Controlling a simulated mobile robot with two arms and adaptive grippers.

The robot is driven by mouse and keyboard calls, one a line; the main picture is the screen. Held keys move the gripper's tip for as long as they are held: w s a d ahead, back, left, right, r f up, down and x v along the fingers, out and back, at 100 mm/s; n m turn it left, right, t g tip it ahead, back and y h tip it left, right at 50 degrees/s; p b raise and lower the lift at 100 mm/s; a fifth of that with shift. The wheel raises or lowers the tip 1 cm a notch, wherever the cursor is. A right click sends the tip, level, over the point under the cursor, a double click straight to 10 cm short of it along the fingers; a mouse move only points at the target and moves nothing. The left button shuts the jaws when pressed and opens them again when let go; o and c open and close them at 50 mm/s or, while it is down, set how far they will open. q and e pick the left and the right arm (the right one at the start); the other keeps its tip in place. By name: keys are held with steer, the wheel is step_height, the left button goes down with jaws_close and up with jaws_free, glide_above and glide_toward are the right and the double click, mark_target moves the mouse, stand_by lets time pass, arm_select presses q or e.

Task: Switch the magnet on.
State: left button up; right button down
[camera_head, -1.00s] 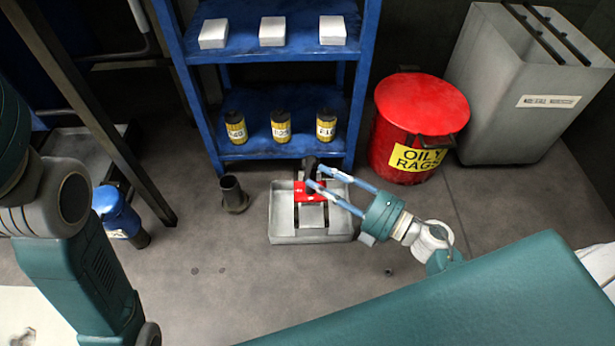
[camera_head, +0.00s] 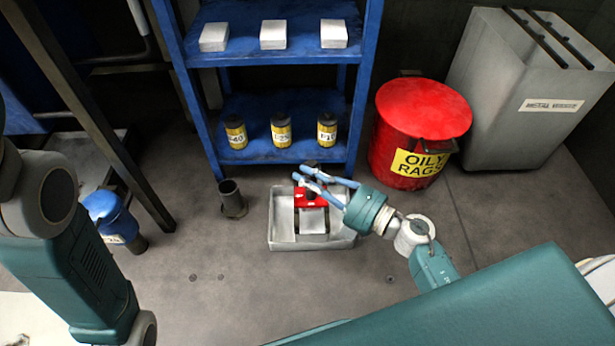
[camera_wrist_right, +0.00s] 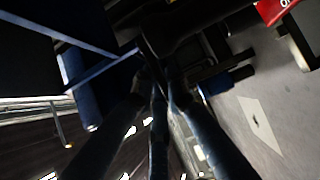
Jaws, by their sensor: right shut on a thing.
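The magnet is a red block (camera_head: 311,201) with dark parts, over a pale grey tray (camera_head: 345,240) on the floor; part of its red body also shows at the top right of the right wrist view (camera_wrist_right: 272,10). A dark lever (camera_head: 311,164) shows at its far side, mostly behind my fingers. My right gripper (camera_head: 299,176) reaches in from the right above the magnet, its blue fingers shut on the lever. In the right wrist view the fingers close in on a dark bar, too dim to tell its exact position. My left gripper is out of view.
A blue shelf (camera_head: 277,157) with yellow-labelled cans and white boxes stands just behind the tray. A dark upright cup (camera_head: 232,196) stands left of the tray. The front floor is clear.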

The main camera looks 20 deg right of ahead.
steer(key=shift+d, duration=0.1)
steer(key=n+g+y, duration=0.2)
steer(key=d+g+y, duration=0.1)
steer(key=shift+s+n+b, duration=0.25)
steer(key=shift+n+b, duration=0.15)
steer(key=c, duration=1.7)
jaws_free()
steer(key=v, duration=1.2)
steer(key=shift+f, duration=0.1)
steer(key=shift+w, duration=0.1)
